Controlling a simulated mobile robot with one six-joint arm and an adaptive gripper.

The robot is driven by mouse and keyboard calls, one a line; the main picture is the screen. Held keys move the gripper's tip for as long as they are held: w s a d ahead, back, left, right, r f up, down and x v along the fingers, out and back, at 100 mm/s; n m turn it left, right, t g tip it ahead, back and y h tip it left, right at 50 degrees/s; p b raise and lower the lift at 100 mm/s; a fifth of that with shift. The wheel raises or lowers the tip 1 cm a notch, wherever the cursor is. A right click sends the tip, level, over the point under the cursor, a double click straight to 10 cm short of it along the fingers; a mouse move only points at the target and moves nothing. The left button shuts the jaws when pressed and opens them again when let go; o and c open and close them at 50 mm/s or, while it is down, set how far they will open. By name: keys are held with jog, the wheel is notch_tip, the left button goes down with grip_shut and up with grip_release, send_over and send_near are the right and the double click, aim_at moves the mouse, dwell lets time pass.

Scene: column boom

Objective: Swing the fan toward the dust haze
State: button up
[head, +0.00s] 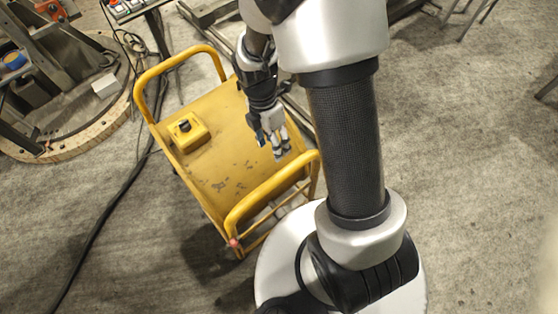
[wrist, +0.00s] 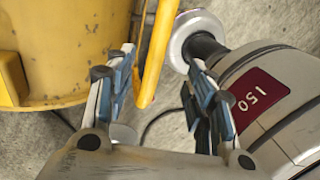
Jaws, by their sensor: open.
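No fan and no dust haze can be made out in either view. My gripper (head: 277,150) hangs over the right part of a yellow cart (head: 235,150), fingers pointing down. In the wrist view my gripper (wrist: 161,68) is open, with blue pads on both fingers and nothing between them that it grips. The cart's yellow rail (wrist: 155,60) shows beyond and between the fingers; I cannot tell how far away it is.
A yellow box with a black knob (head: 185,128) sits on the cart's top. A dark cable (head: 105,212) runs along the concrete floor. A round wooden-rimmed base (head: 90,135) with machinery and a white block (head: 104,85) stands left. The right floor is mostly clear.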

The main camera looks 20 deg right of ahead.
aim_at(280, 174)
jog(key=s+f+b, duration=0.1)
jog(key=f, duration=0.4)
jog(key=s+f+b, duration=0.1)
jog(key=f+b, duration=0.1)
jog(key=f, duration=0.3)
jog(key=d+f+b, duration=0.1)
jog(key=f+b, duration=0.1)
jog(key=f, duration=0.3)
jog(key=shift+s+f, duration=0.2)
jog(key=shift+s, duration=0.2)
grip_shut()
